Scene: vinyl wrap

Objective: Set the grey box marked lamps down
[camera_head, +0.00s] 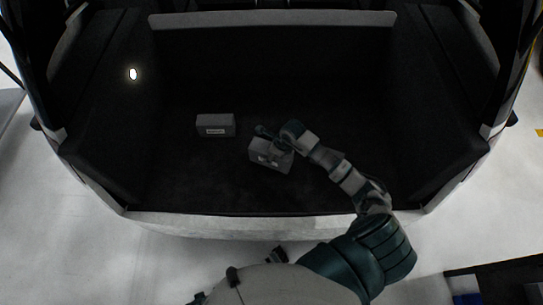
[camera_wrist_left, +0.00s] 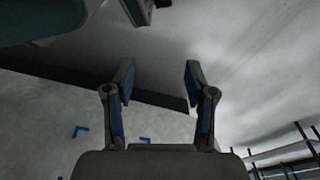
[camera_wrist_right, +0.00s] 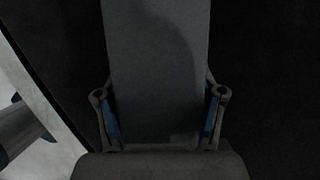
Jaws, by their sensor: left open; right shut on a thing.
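A grey box (camera_head: 268,157) with a small pale label sits low in the dark car boot, at the middle; the label is too small to read. My right gripper (camera_head: 277,146) comes over it from the right and is shut on it. In the right wrist view the grey box (camera_wrist_right: 155,70) fills the space between the fingers (camera_wrist_right: 160,120), one on each side. I cannot tell whether its underside touches the boot floor. My left gripper (camera_wrist_left: 160,85) is open and empty, outside the boot.
A second grey box (camera_head: 215,125) with a pale label stands to the left on the boot floor (camera_head: 200,185), a gap apart. The boot's side walls and pale front sill (camera_head: 230,224) bound the space. The floor to the right and in front is clear.

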